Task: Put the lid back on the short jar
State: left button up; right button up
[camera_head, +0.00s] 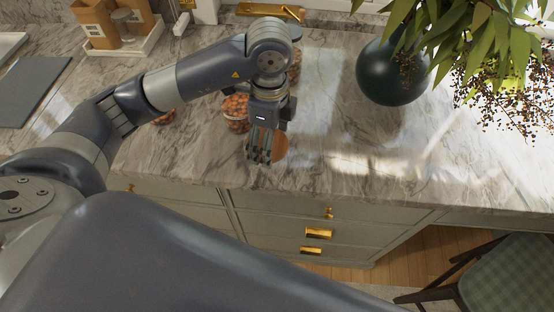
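My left gripper (260,155) points down at the front edge of the marble counter. A round, orange-brown disc that looks like the wooden lid (281,148) shows just right of its fingers, partly hidden by them. I cannot tell whether the fingers hold it or are only beside it. A clear jar with reddish-brown contents (236,113) stands just behind and left of the gripper. Another such jar (294,68) is farther back, largely hidden by my arm. A third (165,118) shows only in part below my forearm. Which jar is the short one is unclear. My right gripper is out of view.
A dark green round vase (392,72) with leafy branches stands at the back right. A wooden holder on a white tray (145,43) is at the back left, and a grey board (32,90) lies at far left. The counter right of the gripper is clear. A chair (510,275) stands lower right.

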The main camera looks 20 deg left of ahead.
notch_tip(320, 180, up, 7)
jog(key=p, duration=0.5)
pick_arm(q)
jog(key=w+a+r, duration=0.9)
jog(key=w+a, duration=0.1)
jog(key=a, duration=0.3)
jog(key=shift+w+a+f+b, duration=0.1)
jog(key=shift+w+f+b, duration=0.05)
jog(key=shift+f+b, duration=2.05)
jog(key=shift+f, duration=1)
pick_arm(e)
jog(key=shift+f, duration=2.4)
pick_arm(q)
jog(key=shift+f, duration=0.15)
jog(key=o, duration=1.1)
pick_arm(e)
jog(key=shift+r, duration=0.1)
